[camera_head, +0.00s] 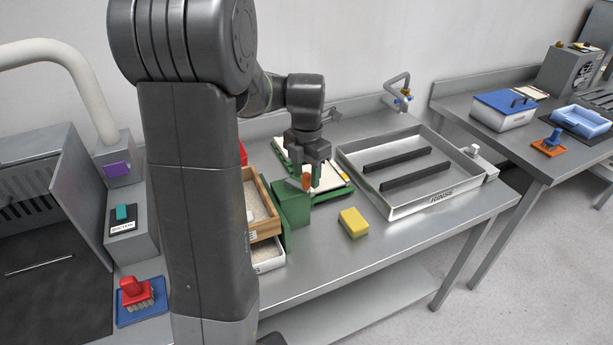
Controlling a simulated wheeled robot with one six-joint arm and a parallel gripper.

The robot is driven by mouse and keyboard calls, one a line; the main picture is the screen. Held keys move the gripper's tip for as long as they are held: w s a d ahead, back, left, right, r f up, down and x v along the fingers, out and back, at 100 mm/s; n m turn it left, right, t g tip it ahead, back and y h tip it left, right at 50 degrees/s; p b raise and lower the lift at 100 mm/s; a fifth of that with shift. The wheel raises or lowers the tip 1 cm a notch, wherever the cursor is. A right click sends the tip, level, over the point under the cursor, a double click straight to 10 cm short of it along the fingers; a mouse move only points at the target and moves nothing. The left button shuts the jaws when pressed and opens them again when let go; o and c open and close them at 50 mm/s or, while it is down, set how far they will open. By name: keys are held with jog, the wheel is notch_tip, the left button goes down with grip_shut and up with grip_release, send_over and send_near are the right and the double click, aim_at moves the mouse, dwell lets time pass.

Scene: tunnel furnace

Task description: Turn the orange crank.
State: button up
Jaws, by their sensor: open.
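The orange crank (307,182) shows as a small orange knob by the green box (291,203) on the steel table. My gripper (308,172) points down over it and is open. The knob appears between or just in front of the fingers; I cannot tell whether they touch it. The rest of the crank is hidden by the gripper and the box.
A wooden tray (250,201) stands left of the green box. A yellow sponge (354,222) lies to the right in front. A steel rinse basin (425,199) with two dark bars stands further right. A green-edged board (333,193) lies behind the crank.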

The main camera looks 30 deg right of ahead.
jog(key=shift+f, duration=0.9)
jog(key=shift+c, duration=0.4)
grip_shut()
jog(key=shift+a+m, duration=0.15)
jog(key=shift+m, duration=0.15)
